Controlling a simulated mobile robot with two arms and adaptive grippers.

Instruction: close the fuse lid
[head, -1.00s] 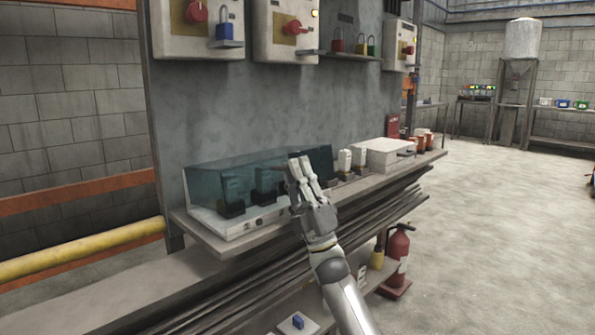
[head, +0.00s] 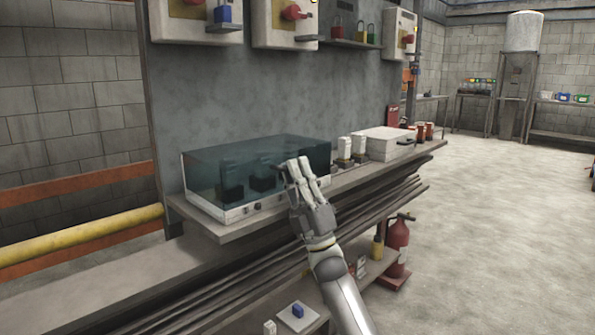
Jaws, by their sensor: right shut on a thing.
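The fuse lid (head: 225,163) is a see-through teal cover over a pale fuse box base (head: 235,214) on the wall shelf. It sits low, its lower front edge appearing to meet the base; any small gap there is too fine to tell. Dark fuse blocks show dimly through it. My right gripper (head: 294,170) is at the lid's right front, its fingers shut on the lid and covering that part of the edge. My left gripper is not in view.
To the right on the shelf stand white-topped fuses (head: 345,149), a pale box (head: 384,142) and orange cups (head: 424,131). Switch boxes (head: 285,22) hang above. A fire extinguisher (head: 397,243) stands below. The floor at right is clear.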

